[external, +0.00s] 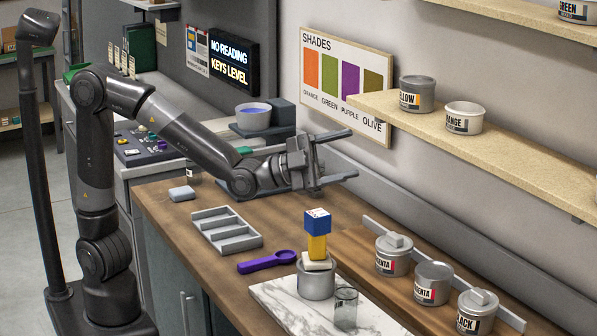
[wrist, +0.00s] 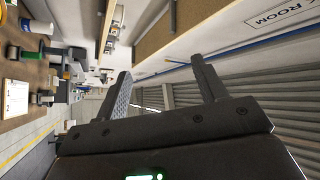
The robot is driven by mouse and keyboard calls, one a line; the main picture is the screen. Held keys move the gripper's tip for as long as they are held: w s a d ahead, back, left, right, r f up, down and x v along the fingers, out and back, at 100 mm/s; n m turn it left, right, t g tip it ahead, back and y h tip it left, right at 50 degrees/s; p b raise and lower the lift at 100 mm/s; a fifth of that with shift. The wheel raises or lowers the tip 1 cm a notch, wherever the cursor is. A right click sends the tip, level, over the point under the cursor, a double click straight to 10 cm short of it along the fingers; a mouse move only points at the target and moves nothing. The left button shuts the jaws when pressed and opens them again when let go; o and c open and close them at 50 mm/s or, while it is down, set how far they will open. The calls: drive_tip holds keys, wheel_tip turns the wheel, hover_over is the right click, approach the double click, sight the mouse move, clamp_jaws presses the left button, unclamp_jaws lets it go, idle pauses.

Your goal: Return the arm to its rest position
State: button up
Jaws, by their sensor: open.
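My gripper (external: 338,156) is open and empty in the external view. It is held out level above the wooden counter (external: 165,206), pointing right toward the wall. My arm reaches across from the left, with its elbow raised and its forearm sloping down to the wrist. In the wrist view, the two fingers of my gripper (wrist: 165,90) stand apart with nothing between them. The wrist view looks along the room, turned on its side, toward a shuttered wall (wrist: 245,105).
Below and in front of my gripper stand a blue and yellow block stack (external: 317,235) on a grey can (external: 316,282), a marble slab (external: 275,293), a purple scoop (external: 267,262) and a grey tray (external: 227,230). Several lidded cans stand at right. A wall shelf (external: 500,150) holds two cans.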

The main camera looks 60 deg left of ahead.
drive_tip(key=w+a+r+n+y, duration=0.1)
drive_tip(key=w+a+r, duration=0.2)
drive_tip(key=a, duration=0.1)
drive_tip(key=w+a+f+n+g+y, duration=0.15)
drive_tip(key=a+f+n+y, duration=0.3)
drive_tip(key=a+f, duration=0.65)
drive_tip(key=a+f+n+g+y, duration=0.4)
drive_tip(key=a+f, duration=0.4)
drive_tip(key=a, duration=0.5)
drive_tip(key=s+a+f+n+g+y, duration=0.3)
drive_tip(key=s+a+n, duration=0.3)
drive_tip(key=s+a, duration=0.5)
drive_tip(key=s+y, duration=0.1)
drive_tip(key=s, duration=0.2)
drive_tip(key=shift+s+n, duration=0.25)
drive_tip(key=shift+n, duration=0.1)
drive_tip(key=shift+o, duration=0.4)
drive_tip(key=s+a+n+g+y, duration=0.1)
drive_tip(key=s+n+g, duration=0.1)
drive_tip(key=s, duration=0.5)
drive_tip(key=shift+s+a+n, duration=0.35)
drive_tip(key=shift+a+n, duration=0.05)
drive_tip(key=shift+n, duration=0.3)
